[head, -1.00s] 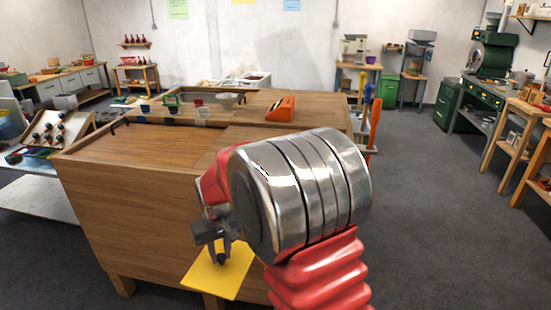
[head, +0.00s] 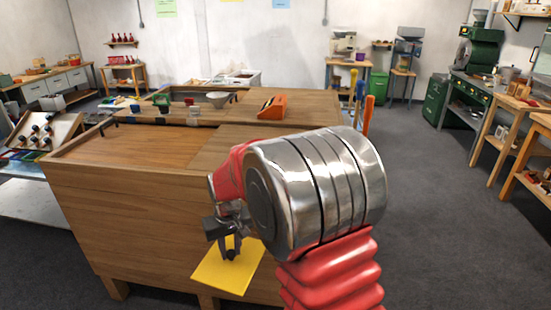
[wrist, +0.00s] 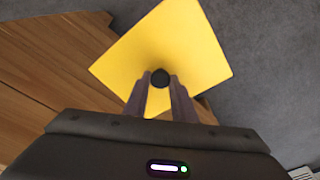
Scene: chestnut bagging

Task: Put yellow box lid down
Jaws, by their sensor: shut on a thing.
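The yellow box lid (head: 228,275) is a flat square plate with a small dark round knob at its middle. My gripper (head: 231,253) is shut on the knob and holds the lid in front of the wooden bench's near side, below the level of its top. In the wrist view the lid (wrist: 190,40) fills the upper middle, and the two fingers of my gripper (wrist: 160,82) close around the knob (wrist: 160,77). No yellow box shows in these frames.
The wooden bench (head: 120,225) stands close behind the lid. Its top holds an orange device (head: 272,107), a pale bowl (head: 218,99) and small coloured items. Tool handles (head: 369,112) rise at its right end. Grey floor (head: 440,230) is clear on the right.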

